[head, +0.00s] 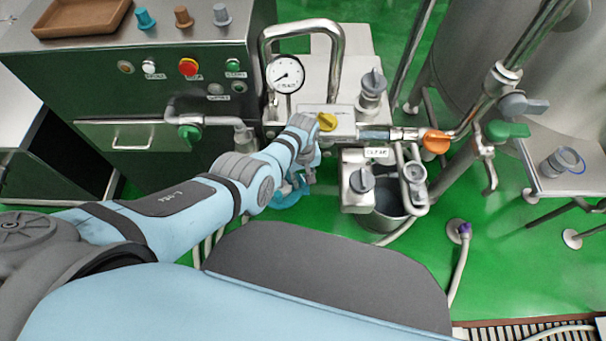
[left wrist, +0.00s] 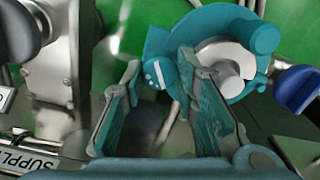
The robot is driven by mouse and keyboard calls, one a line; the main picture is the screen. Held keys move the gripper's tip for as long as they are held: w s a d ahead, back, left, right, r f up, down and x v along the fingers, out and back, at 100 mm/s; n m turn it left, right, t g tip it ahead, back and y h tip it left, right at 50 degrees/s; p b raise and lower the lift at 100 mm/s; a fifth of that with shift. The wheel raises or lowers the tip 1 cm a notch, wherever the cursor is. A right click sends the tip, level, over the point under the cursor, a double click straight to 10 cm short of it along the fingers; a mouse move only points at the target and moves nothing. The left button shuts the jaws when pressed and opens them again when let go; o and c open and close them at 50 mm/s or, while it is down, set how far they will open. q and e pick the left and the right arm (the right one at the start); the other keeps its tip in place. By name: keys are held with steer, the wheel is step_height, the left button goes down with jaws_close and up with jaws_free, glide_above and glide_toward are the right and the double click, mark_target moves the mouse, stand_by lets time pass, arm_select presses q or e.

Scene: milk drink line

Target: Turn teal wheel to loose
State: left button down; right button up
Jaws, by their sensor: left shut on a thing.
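The teal wheel (head: 289,199) sits low beside the valve bench in the head view, partly hidden by my left arm. In the left wrist view the teal wheel (left wrist: 238,88) shows a pale round hub and a raised teal knob at upper right. My left gripper (head: 307,172) reaches down to it. In the left wrist view my left gripper (left wrist: 158,70) has one finger on each side of a teal part at the wheel's left edge and is shut on it. The exact contact is partly hidden by the fingers. My right gripper is not in view.
A blue handle (left wrist: 297,89) is close to the wheel's right side. A pressure gauge (head: 285,74), a yellow knob (head: 327,121) and an orange valve handle (head: 436,141) crowd the pipework near my arm. A bucket (head: 385,218) stands to the right.

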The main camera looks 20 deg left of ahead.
mark_target(303, 178)
arm_select(q)
steer(key=c, duration=1.3)
jaws_free()
steer(key=shift+w+r, duration=0.1)
steer(key=shift+r, duration=0.45)
step_height(303, 178, up, 11)
